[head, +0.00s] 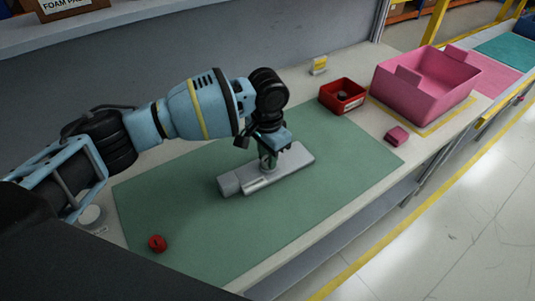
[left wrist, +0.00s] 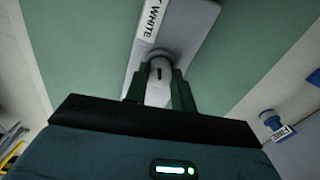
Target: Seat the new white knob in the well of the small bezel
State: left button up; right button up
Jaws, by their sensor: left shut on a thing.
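My left gripper (head: 268,161) points down over the light grey bezel module (head: 301,158) on the green mat. In the left wrist view its dark green fingers are shut on the white knob (left wrist: 160,73), which has a dark pointer line. The knob is at the round well of the bezel (left wrist: 194,22), beside a label reading "WHITE". The well is mostly hidden by the knob, and I cannot tell whether the knob is down in it or just above. In the head view the fingers mostly hide the knob. My right gripper is not in view.
A red knob (head: 157,243) lies on the green mat (head: 205,235) at front left. The mat's front is mostly clear.

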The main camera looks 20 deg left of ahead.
pick_arm(q)
jog(key=shift+f, duration=0.1)
jog(key=o, duration=1)
jog(key=shift+c, duration=0.2)
notch_tip(320, 180, up, 12)
jog(key=p, duration=0.1)
